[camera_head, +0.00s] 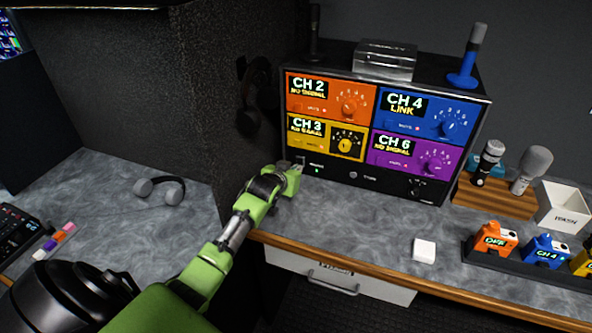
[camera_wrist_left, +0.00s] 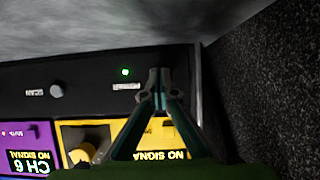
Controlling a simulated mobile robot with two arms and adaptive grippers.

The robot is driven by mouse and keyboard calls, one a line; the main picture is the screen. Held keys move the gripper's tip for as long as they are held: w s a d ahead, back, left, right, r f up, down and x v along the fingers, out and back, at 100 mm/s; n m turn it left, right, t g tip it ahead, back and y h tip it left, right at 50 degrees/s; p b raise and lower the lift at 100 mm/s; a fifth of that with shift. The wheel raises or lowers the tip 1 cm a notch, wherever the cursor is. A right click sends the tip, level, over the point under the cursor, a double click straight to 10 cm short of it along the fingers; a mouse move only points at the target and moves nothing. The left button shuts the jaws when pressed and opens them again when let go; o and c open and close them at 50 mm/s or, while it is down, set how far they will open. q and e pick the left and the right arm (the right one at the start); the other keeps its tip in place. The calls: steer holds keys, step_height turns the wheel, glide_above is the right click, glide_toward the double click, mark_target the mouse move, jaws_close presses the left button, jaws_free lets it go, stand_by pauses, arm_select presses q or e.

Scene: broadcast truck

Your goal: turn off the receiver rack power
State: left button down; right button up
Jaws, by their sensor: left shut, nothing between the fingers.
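The receiver rack (camera_head: 330,178) is a black box at the back of the counter with orange, blue, yellow and purple channel panels. CH 4 reads LINK; CH 2, CH 3 and CH 6 read NO SIGNAL. My green left gripper (camera_head: 297,170) is at the lower left corner of its front. In the left wrist view its fingers meet at the tips (camera_wrist_left: 159,76), shut and empty, in front of the rack's lower strip. A lit green light (camera_wrist_left: 125,72) is beside the tips. The power switch itself is hidden or unclear; contact cannot be told. My right gripper is not in view.
Headphones (camera_head: 249,97) hang on the dark partition (camera_head: 185,80) just left of the rack. Microphones (camera_head: 489,160) on a wooden stand, a white bin (camera_head: 565,207) and coloured packs (camera_head: 495,238) are at right. A white block (camera_head: 424,250) lies on the counter. A drawer (camera_head: 335,279) is below.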

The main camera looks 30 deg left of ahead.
arm_select(q)
steer(key=shift+w+f+t+b, duration=0.15)
steer(key=shift+f+t+b, duration=0.15)
steer(key=shift+f+b, duration=0.5)
steer(key=shift+a+r, duration=0.1)
steer(key=shift+r, duration=0.55)
steer(key=shift+w, duration=0.1)
steer(key=shift+r+p, duration=0.9)
